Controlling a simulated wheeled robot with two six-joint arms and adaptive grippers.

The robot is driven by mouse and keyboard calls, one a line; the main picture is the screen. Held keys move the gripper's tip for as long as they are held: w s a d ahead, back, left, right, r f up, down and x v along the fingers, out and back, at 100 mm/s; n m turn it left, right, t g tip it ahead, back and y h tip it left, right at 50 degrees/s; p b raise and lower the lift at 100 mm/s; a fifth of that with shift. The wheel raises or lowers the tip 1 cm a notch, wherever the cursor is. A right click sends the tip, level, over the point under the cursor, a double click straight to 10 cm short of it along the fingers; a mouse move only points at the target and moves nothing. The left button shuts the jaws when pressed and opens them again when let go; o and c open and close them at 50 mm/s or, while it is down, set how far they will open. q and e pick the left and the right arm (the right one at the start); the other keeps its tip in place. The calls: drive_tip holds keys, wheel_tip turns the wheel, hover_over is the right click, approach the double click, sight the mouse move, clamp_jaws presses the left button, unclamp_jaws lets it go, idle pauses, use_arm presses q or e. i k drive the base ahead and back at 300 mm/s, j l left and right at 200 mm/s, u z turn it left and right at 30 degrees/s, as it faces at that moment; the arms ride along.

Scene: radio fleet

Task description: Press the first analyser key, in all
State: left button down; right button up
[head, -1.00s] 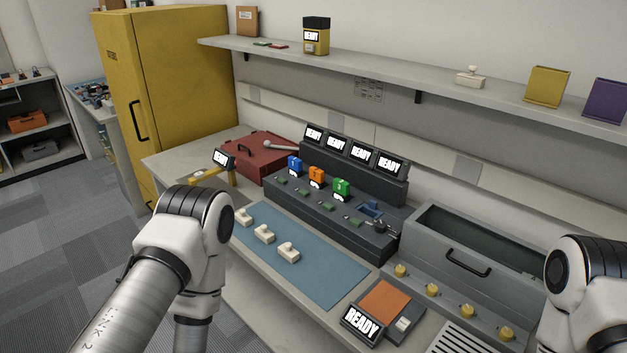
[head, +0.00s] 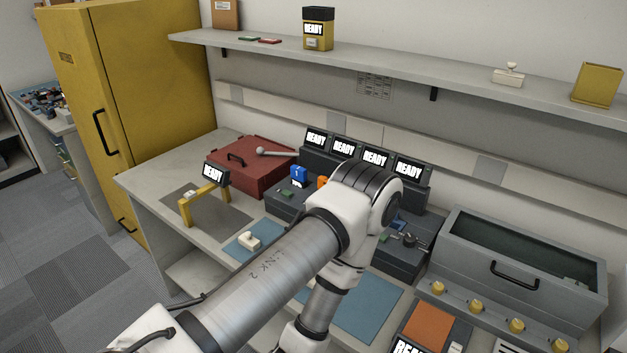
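A dark bench console (head: 282,208) has a row of several upright screens (head: 316,139) reading READY. At its left end a small green key (head: 287,194) shows in front of a blue numbered block (head: 298,174). An orange block (head: 322,182) is partly covered by my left arm, which crosses the middle of the console and hides other keys. Another green key (head: 385,238) shows right of the arm. I cannot tell from the picture which key is the analyser's first. Neither of my grippers is visible.
A yellow frame (head: 186,212) with a READY screen and a red case (head: 250,165) stand left of the console. A grey bin (head: 520,290) with yellow knobs (head: 438,288) is at right.

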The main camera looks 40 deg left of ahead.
sight(285, 193)
drive_tip(key=j, duration=0.6)
drive_tip(key=k+j+z, duration=0.15)
drive_tip(key=j, duration=1)
drive_tip(key=k+j+z, duration=0.1)
drive_tip(key=j, duration=0.5)
drive_tip(key=k, duration=0.05)
